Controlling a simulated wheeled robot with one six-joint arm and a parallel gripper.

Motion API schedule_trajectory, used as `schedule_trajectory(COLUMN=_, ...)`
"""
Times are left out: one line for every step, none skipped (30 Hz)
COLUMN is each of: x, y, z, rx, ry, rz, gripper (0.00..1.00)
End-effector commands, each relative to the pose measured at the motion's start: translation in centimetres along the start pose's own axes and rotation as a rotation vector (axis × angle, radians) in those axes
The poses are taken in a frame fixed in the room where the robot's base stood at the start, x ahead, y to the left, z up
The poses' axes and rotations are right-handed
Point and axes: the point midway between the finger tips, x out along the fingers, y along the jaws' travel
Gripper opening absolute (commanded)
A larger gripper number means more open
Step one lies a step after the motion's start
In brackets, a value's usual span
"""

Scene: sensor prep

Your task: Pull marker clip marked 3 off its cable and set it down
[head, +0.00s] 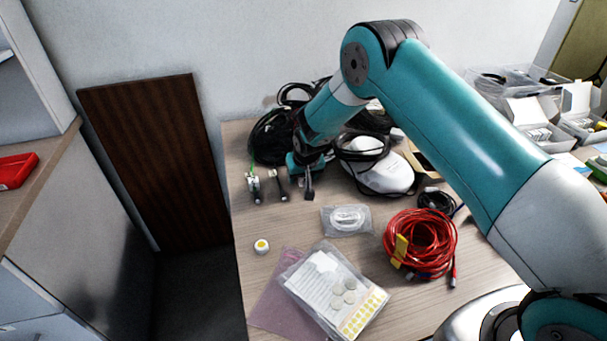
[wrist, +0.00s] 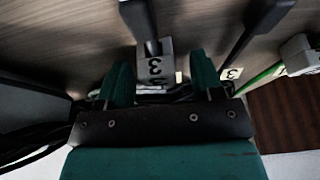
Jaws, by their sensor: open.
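The marker clip marked 3 (wrist: 154,68) is a small grey block with a dark 3 on a pale face, in the middle of the wrist view. It sits at the end of a dark cable (wrist: 139,20). My gripper (wrist: 161,76) is open, with one green finger on each side of the clip. A gap shows on both sides, wider on the right. In the head view my gripper (head: 304,164) is at the far left part of the table, and the clip cannot be made out there.
Right of the clip, another dark cable (wrist: 255,35) has a small pale label (wrist: 231,73), its mark hard to read. A green cable (wrist: 262,80) is beyond it. Black coiled cables (head: 270,138) lie behind my gripper. A clear bag (head: 346,219) and red cable coil (head: 420,240) lie nearer.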

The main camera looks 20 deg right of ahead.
Motion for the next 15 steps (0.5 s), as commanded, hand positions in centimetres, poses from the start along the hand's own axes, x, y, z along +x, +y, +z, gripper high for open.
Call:
schedule_trajectory(x=-0.01, y=0.01, z=0.00, rx=0.000, ry=0.000, rz=0.000, gripper=0.58)
schedule_trajectory(x=-0.02, y=0.01, z=0.00, rx=0.000, ry=0.000, rz=0.000, gripper=0.51)
schedule_trajectory(x=-0.02, y=0.01, z=0.00, rx=0.000, ry=0.000, rz=0.000, gripper=0.42)
schedule_trajectory(x=-0.02, y=0.01, z=0.00, rx=0.000, ry=0.000, rz=0.000, gripper=0.35)
schedule_trajectory(x=-0.02, y=0.01, z=0.00, rx=0.000, ry=0.000, rz=0.000, gripper=0.28)
schedule_trajectory(x=-0.03, y=0.01, z=0.00, rx=0.000, ry=0.000, rz=0.000, gripper=0.19)
schedule_trajectory(x=-0.03, y=0.01, z=0.00, rx=0.000, ry=0.000, rz=0.000, gripper=0.12)
schedule_trajectory(x=-0.03, y=0.01, z=0.00, rx=0.000, ry=0.000, rz=0.000, gripper=0.08)
schedule_trajectory(x=-0.03, y=0.01, z=0.00, rx=0.000, ry=0.000, rz=0.000, gripper=0.08)
schedule_trajectory(x=-0.03, y=0.01, z=0.00, rx=0.000, ry=0.000, rz=0.000, gripper=0.23)
schedule_trajectory(x=-0.04, y=0.01, z=0.00, rx=0.000, ry=0.000, rz=0.000, gripper=0.16)
schedule_trajectory(x=-0.04, y=0.01, z=0.00, rx=0.000, ry=0.000, rz=0.000, gripper=0.07)
schedule_trajectory(x=-0.04, y=0.01, z=0.00, rx=0.000, ry=0.000, rz=0.000, gripper=0.06)
schedule_trajectory(x=-0.04, y=0.00, z=0.00, rx=0.000, ry=0.000, rz=0.000, gripper=0.05)
schedule_trajectory(x=-0.05, y=0.00, z=-0.01, rx=0.000, ry=0.000, rz=0.000, gripper=0.05)
